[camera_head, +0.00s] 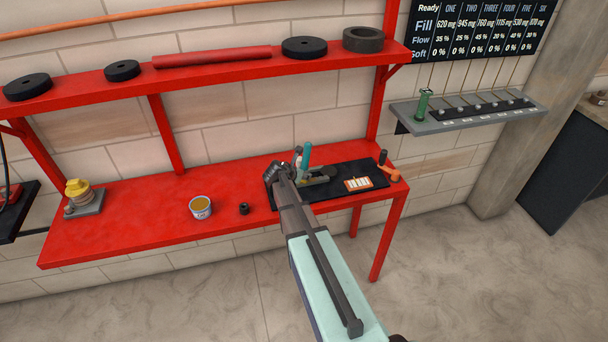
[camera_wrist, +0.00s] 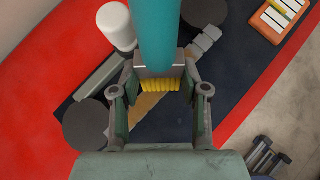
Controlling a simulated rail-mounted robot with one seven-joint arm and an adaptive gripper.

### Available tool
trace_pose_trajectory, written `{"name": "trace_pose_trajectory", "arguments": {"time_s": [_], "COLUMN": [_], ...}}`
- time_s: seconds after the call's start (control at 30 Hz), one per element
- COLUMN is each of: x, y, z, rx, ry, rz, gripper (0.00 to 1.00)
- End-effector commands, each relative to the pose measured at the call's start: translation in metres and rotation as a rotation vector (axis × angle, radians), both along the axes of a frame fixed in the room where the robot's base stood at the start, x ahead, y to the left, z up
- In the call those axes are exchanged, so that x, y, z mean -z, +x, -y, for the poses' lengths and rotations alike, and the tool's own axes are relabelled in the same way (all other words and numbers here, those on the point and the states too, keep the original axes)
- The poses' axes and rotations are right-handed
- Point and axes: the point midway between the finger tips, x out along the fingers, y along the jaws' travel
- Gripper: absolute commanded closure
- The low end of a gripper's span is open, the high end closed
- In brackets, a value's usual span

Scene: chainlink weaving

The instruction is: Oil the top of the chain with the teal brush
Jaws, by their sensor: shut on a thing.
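The teal brush (camera_head: 306,154) stands roughly upright in my gripper (camera_head: 298,172). In the wrist view, its teal handle (camera_wrist: 157,35) rises between the fingers of my gripper (camera_wrist: 160,72), which are shut on it near the metal collar. Its yellow bristles (camera_wrist: 160,86) point down over the fixture on the black mat. Grey linked pieces (camera_wrist: 206,40), seemingly the chain, run diagonally behind the brush, with dark round discs near the ends. The brush and fingers hide the middle of it. I cannot tell whether the bristles touch it.
A white tub with amber contents (camera_head: 201,209) and a small black cylinder (camera_head: 244,209) stand left of the black mat (camera_head: 342,195) on the red bench (camera_head: 130,222). An orange-and-white card (camera_head: 357,184) lies on the mat. An orange-handled tool (camera_head: 389,172) sits at the right edge.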

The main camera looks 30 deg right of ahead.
Motion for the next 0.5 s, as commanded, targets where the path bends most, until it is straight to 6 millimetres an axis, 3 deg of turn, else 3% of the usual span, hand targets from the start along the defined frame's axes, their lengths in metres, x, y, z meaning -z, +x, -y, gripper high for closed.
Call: {"name": "trace_pose_trajectory", "arguments": {"time_s": [0.5], "x": [0.001], "y": [0.006], "z": [-0.022], "rx": [0.0], "ry": [0.002], "rz": [-0.001], "gripper": [0.9]}}
